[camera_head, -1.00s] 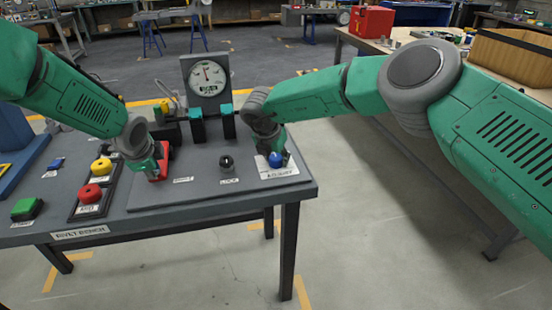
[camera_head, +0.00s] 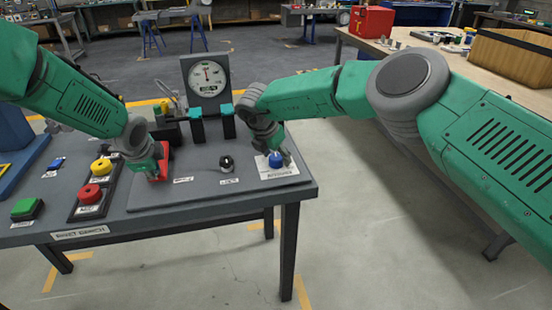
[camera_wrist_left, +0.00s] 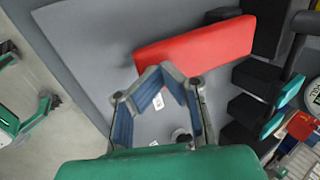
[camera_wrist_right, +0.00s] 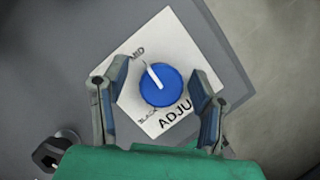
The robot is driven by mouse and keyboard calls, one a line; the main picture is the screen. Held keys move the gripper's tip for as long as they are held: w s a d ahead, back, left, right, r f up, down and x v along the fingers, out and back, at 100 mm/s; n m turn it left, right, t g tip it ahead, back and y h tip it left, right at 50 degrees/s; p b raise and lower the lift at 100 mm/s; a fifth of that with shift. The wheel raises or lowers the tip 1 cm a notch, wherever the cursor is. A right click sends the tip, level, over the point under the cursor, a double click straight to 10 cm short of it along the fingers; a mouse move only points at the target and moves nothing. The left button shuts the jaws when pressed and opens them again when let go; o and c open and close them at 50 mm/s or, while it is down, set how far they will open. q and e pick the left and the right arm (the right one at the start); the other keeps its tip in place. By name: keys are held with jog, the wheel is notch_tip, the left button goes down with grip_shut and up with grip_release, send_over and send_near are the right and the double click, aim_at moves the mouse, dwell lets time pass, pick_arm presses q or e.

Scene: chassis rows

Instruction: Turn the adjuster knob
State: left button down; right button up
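The blue adjuster knob (camera_head: 276,160) sits on a white label plate (camera_wrist_right: 180,42) at the right end of the bench. In the right wrist view, the knob (camera_wrist_right: 161,85) shows a white pointer line toward the upper left. My right gripper (camera_wrist_right: 160,70) is open above the knob, one finger on each side, with visible gaps. My left gripper (camera_wrist_left: 160,68) has its fingertips together at the edge of a red bar (camera_wrist_left: 200,45); I see nothing clearly held between them. In the head view it is over the red part (camera_head: 163,165).
A dial gauge (camera_head: 208,76) stands at the bench's back. A black knob (camera_head: 227,163) is left of the blue knob. Red (camera_head: 90,194), yellow (camera_head: 101,166) and green (camera_head: 26,208) buttons are at the left. Open floor lies right of the bench.

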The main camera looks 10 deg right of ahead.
jog(key=shift+s+f, duration=0.15)
jog(key=shift+f, duration=0.05)
jog(key=shift+a+r, duration=0.1)
jog(key=v, duration=1.1)
jog(key=shift+r, duration=0.3)
jog(key=shift+a+r, duration=0.1)
pick_arm(q)
jog(key=shift+f, duration=0.1)
pick_arm(e)
jog(key=shift+r, duration=2.4)
pick_arm(q)
notch_tip(320, 180, up, 8)
jog(key=p, duration=0.7)
pick_arm(e)
notch_tip(320, 180, up, 7)
